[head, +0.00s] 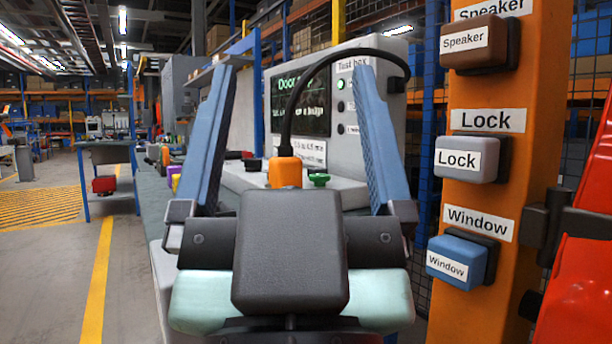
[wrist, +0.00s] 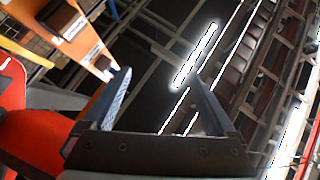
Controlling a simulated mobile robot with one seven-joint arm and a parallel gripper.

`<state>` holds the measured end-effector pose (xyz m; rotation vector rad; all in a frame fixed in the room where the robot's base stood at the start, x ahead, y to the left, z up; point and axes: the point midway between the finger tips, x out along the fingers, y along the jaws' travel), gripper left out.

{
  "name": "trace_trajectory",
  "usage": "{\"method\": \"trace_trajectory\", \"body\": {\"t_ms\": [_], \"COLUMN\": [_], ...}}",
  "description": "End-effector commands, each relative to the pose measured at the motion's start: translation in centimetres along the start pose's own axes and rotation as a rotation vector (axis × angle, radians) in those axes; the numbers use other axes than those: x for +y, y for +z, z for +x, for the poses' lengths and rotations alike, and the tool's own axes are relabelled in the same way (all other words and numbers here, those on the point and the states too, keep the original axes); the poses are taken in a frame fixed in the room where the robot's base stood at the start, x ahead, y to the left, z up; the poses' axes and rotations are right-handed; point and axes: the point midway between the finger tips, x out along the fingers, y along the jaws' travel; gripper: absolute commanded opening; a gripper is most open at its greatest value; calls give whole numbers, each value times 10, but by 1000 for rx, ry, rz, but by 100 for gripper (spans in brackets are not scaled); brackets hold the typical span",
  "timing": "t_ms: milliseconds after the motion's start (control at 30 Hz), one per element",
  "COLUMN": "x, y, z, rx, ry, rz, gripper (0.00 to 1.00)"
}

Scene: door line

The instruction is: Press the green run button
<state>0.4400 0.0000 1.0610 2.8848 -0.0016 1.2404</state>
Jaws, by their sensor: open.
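The green run button (head: 319,180) is a small round green knob on the sloped front ledge of the grey test box (head: 380,140). It shows between my fingers in the head view, partly hidden low down by my gripper's body. My gripper (head: 290,85) is open and empty, with its blue fingers pointing upward and wide apart. It is in front of the test box on the robot's side, apart from the button. In the wrist view my gripper (wrist: 160,80) faces the ceiling lights, and the button is not seen there.
An orange plug (head: 284,171) with a black cable stands left of the button. An orange post (head: 505,180) at right bears Speaker (head: 472,42), Lock (head: 466,159) and Window (head: 462,262) connectors. A red door part (head: 580,290) is at far right. Open floor lies left.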

Motion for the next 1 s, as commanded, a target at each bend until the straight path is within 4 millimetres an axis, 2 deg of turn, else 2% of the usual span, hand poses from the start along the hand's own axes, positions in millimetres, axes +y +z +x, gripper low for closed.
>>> {"method": "trace_trajectory", "body": {"t_ms": [33, 67, 400, 500, 1000], "x": [0, 0, 0, 0, 0], "y": [0, 0, 0, 0, 0], "z": [0, 0, 0, 0, 0], "rx": [0, 0, 0, 0, 0], "ry": [0, 0, 0, 0, 0], "rz": [0, 0, 0, 0, 0], "gripper": [81, 76, 15, 0, 0]}}
